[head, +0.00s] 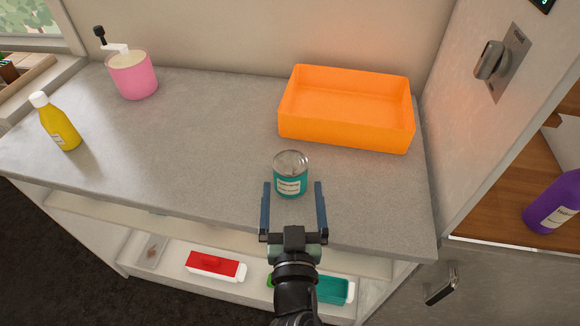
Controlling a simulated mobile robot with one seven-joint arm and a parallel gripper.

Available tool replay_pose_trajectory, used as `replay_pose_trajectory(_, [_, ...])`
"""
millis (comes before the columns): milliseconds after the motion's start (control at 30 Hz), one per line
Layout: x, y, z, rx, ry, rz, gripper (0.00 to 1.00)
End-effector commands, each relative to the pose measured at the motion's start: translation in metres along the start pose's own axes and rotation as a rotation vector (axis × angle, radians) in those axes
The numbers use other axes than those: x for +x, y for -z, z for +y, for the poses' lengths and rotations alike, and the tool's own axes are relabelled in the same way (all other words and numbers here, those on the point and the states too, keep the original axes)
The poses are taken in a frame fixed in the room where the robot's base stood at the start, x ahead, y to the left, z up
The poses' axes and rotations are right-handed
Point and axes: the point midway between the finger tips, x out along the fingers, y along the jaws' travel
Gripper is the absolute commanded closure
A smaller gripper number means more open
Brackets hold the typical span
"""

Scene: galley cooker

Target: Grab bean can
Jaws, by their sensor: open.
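A teal can with a white label and a silver lid, which looks like the bean can (290,181), stands upright on the grey counter. It is near the counter's front edge. My gripper (293,187) is open, with one dark blue finger on each side of the can's lower part in the picture. The can shows between and just beyond the fingertips. I cannot tell from this view whether the fingers are level with the can or above it. No finger is seen closed on it.
An orange tray (345,130) stands just behind the can. A pink pump container (134,76) and a yellow bottle (60,124) are at the left. A shelf below holds a red carton (213,265). A purple bottle (556,203) is at the right. The middle-left counter is clear.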

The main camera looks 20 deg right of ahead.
Motion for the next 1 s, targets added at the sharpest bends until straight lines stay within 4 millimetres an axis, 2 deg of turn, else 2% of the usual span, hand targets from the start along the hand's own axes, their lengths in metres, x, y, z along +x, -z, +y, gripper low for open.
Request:
replay_pose_trajectory(267, [0.018, 0.006, -0.001, 0.000, 0.002, 0.002, 0.00])
replay_pose_trajectory(433, [0.042, 0.015, -0.004, 0.001, 0.001, 0.002, 0.00])
replay_pose_trajectory(600, [0.058, 0.011, -0.003, 0.001, 0.001, 0.001, 0.00])
replay_pose_trajectory(900, [0.061, 0.009, -0.003, 0.000, 0.001, 0.001, 0.00])
replay_pose_trajectory(1000, [0.061, 0.009, -0.003, 0.000, 0.001, 0.001, 0.16])
